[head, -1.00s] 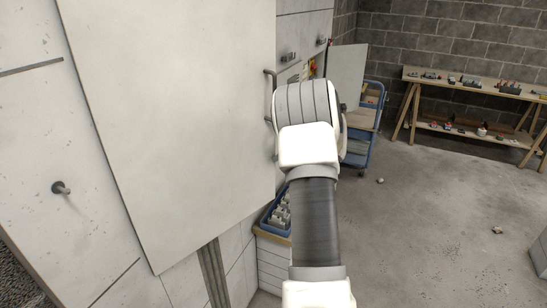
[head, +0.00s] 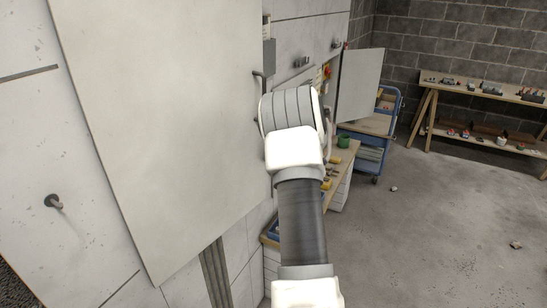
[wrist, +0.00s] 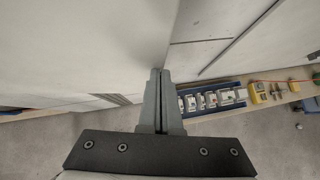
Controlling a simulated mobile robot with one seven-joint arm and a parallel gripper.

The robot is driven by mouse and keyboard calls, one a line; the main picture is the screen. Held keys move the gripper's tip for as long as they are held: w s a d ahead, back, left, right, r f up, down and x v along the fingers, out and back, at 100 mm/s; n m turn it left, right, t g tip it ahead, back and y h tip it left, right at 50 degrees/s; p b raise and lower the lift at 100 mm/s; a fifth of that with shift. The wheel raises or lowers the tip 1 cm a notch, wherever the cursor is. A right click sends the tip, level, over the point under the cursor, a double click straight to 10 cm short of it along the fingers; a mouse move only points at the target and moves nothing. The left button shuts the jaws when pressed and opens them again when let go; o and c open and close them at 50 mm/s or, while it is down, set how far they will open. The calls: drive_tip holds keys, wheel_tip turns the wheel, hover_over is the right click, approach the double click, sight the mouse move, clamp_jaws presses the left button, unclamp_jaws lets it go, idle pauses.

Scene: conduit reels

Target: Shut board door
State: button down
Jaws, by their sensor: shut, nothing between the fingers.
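The board door (head: 160,120) is a large pale panel filling the left of the head view. It stands open, out from the wall, with a grey bar handle (head: 259,84) by its right edge. In the wrist view the door (wrist: 75,45) fills the left side, and its edge runs up from my fingertips. My gripper (wrist: 160,74) is shut and empty, with its tips close to that edge; whether they touch it I cannot tell. In the head view my wrist hides the fingers and part of the handle.
A workbench (head: 345,152) with a blue tray of parts (wrist: 212,98) stands along the wall beyond the door. Behind it are another open pale door (head: 360,84) and a blue trolley (head: 374,140). A trestle table (head: 470,90) stands far right. The floor at right is mostly clear.

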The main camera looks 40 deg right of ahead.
drive_tip(key=shift+w+a, duration=0.15)
drive_tip(key=shift+w, duration=0.4)
drive_tip(key=shift+w+a, duration=0.15)
drive_tip(key=shift+w, duration=0.4)
